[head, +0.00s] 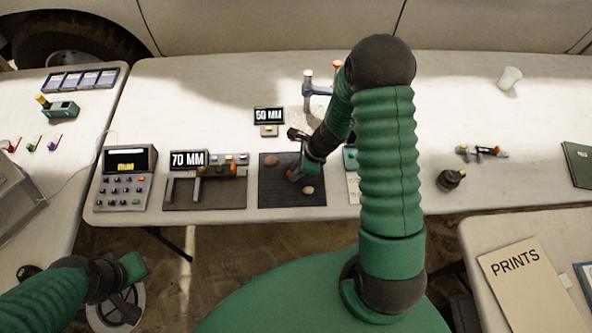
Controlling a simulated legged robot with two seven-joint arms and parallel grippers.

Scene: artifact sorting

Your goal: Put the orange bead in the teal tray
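A dark mat (267,195) lies near the front edge of the middle table. Two tan-brown rounded pieces lie on it, one at its upper left (271,160) and one at its lower right (307,190). My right gripper (295,172) points down over the mat between them. A tiny orange spot (290,174) shows at its fingertips; I cannot tell whether it is the bead or whether the fingers are closed. A teal edge (350,158), possibly the tray, is mostly hidden behind my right arm.
A "70 MM" display (189,160) and a keypad device (127,188) stand left of the mat. A "50 MM" display (268,115) is behind it.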

